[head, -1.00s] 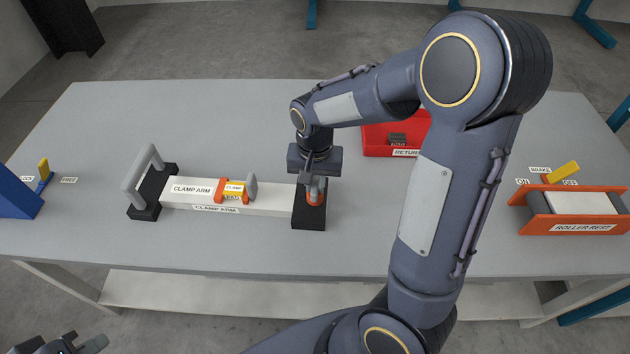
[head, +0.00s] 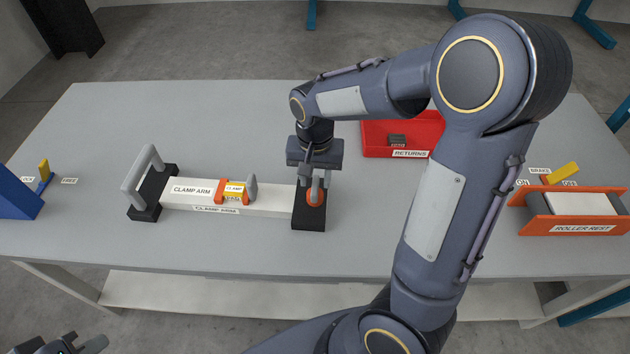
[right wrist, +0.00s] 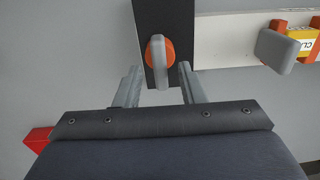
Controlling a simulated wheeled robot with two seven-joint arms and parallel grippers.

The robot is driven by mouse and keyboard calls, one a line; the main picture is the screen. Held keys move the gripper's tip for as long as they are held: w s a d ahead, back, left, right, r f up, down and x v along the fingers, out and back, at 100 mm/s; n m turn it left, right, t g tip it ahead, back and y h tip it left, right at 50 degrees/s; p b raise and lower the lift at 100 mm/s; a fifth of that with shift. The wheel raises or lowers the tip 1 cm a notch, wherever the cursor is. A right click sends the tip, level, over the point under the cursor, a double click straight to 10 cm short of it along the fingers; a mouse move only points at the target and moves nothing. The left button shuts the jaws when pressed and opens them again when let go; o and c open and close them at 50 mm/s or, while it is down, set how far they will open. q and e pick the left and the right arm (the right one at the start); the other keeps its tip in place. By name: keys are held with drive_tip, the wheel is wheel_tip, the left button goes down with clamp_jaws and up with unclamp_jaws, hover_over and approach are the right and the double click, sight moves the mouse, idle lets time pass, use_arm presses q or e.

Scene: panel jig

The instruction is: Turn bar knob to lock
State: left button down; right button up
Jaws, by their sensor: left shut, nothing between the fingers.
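The bar knob (right wrist: 160,62) is a grey bar on an orange round base, on the black block at the right end of the white clamp arm (head: 265,200). In the right wrist view its bar lies across the length of the clamp arm. My right gripper (right wrist: 159,68) is open, with one finger on each side of the knob and a visible gap on both sides. In the head view this gripper (head: 319,187) is right over the knob and partly hides it. My left gripper (head: 80,346) is shut and empty at the bottom left, partly cut off.
A yellow clamp piece (head: 235,188) in an orange bracket sits on the clamp arm, beside a grey paddle. A grey handle (head: 137,180) stands at its left end. A red returns bin (head: 375,145) is behind right; an orange roller rest (head: 580,215) is far right.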

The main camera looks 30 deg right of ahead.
sight(315, 185)
wheel_tip(315, 185, up, 6)
drive_tip(key=shift+f, duration=0.25)
idle(0.4)
drive_tip(key=s+a+r+n+t+y, duration=0.1)
drive_tip(key=s+a+n+t+y, duration=0.1)
drive_tip(key=s, duration=0.6)
drive_tip(key=s+a+r+n+t+y, duration=0.1)
drive_tip(key=s+a+r+n+t, duration=0.1)
drive_tip(key=s, duration=0.7)
drive_tip(key=shift+r+n+t+y, duration=0.2)
drive_tip(key=shift+n+t+y, duration=0.2)
drive_tip(key=shift+n+t, duration=0.45)
idle(0.4)
